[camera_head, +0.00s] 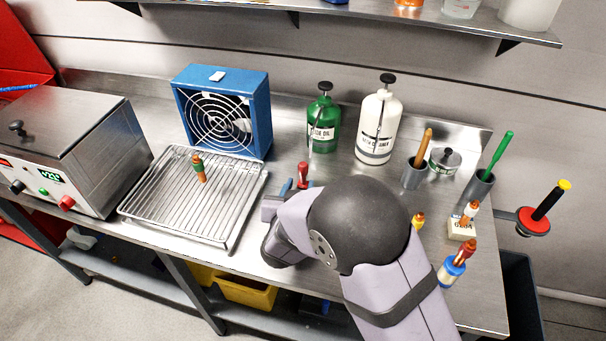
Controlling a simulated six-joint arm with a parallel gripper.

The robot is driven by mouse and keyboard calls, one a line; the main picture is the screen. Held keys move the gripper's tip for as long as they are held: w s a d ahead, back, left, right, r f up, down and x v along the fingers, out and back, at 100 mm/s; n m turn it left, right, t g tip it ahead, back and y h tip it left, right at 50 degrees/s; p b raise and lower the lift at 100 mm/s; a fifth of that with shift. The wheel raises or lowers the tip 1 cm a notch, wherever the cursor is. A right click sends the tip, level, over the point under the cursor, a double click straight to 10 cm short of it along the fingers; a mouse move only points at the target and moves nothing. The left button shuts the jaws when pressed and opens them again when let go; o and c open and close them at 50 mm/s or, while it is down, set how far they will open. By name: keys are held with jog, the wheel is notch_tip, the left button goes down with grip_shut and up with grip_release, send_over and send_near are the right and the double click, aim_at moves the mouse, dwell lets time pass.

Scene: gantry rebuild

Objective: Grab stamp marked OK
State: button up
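No OK marking is legible on anything in the camera_head view. A small red-topped handle (303,171) stands just behind my arm, with a blue piece (286,187) beside it; their lower parts are hidden. My gripper (271,207) is mostly hidden by my own wrist, close in front of these two, and its fingers cannot be made out. Other stamp-like handled things stand to the right: a yellow-topped one (418,219) partly behind my arm, an orange-and-white one (469,212) at a small lettered block (461,228), and an orange-and-blue one (453,267).
A wire rack tray (150,205) bears an orange-and-green piece (198,168). Behind stand a blue fan (222,110), green bottle (323,120) and white bottle (378,125). Pen cups (413,175) are at right, a control box (70,145) at left. A shelf overhangs the back.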

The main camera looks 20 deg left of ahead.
aim_at(303, 180)
jog(key=shift+p+x, duration=0.85)
jog(key=shift+x, duration=1.85)
jog(key=shift+d, duration=0.1)
grip_shut()
